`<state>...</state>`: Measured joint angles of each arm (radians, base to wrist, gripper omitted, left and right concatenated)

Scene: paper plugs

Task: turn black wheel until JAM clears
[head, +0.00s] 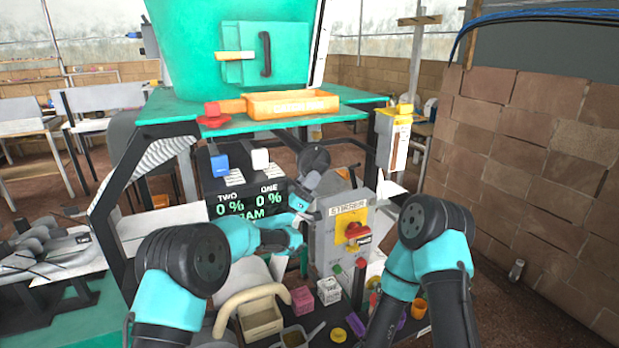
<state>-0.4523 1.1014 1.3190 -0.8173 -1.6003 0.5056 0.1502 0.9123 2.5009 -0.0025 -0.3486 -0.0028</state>
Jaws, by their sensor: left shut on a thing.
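My left gripper (307,188) reaches in past the display and is shut at a dark rounded part, which looks like the black wheel (315,158). The contact is small and partly hidden by my gripper and wrist. The black display (243,208) shows TWO 0 % and ONE 0 % in green. Below them is a green word of which "AM" shows; its start is hard to read. My right arm is bent at the right, and its gripper cannot be made out.
A grey box (340,237) with a red knob (357,232) on a yellow plate stands right of my left gripper. An orange tray (292,104) sits on the green shelf above. Small bins and coloured blocks crowd the front. A brick wall (540,165) bounds the right.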

